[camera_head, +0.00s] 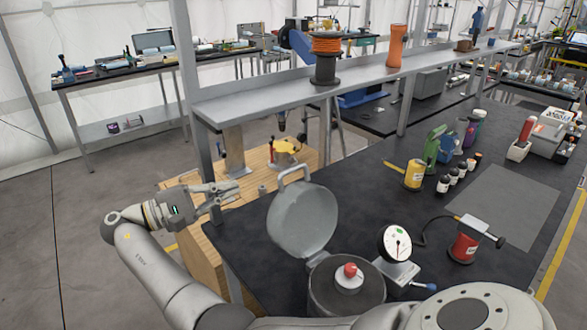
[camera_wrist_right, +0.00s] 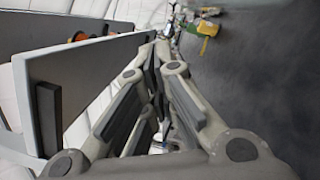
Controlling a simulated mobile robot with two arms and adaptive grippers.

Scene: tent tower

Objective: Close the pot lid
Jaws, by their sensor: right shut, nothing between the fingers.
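The pot (camera_head: 320,300) is dark grey and round and stands near the front of the black table. Its lid (camera_head: 302,218) is a grey disc raised open, tilted up behind the pot's left rim, with a loop handle (camera_head: 293,174) at its top. A red-topped white object (camera_head: 350,272) shows in the pot's mouth. My right gripper (camera_head: 234,190) is left of the lid, apart from it, shut and empty; it also shows close up in the right wrist view (camera_wrist_right: 162,42). Neither pot nor lid can be made out there. My left gripper is not in view.
A dial gauge (camera_head: 395,243) stands right of the pot, with a red cylinder (camera_head: 464,246) farther right. A raised grey shelf (camera_head: 290,92) on posts runs along the table's back. A wooden surface (camera_head: 260,162) lies behind my right gripper. The table's middle (camera_head: 350,180) is clear.

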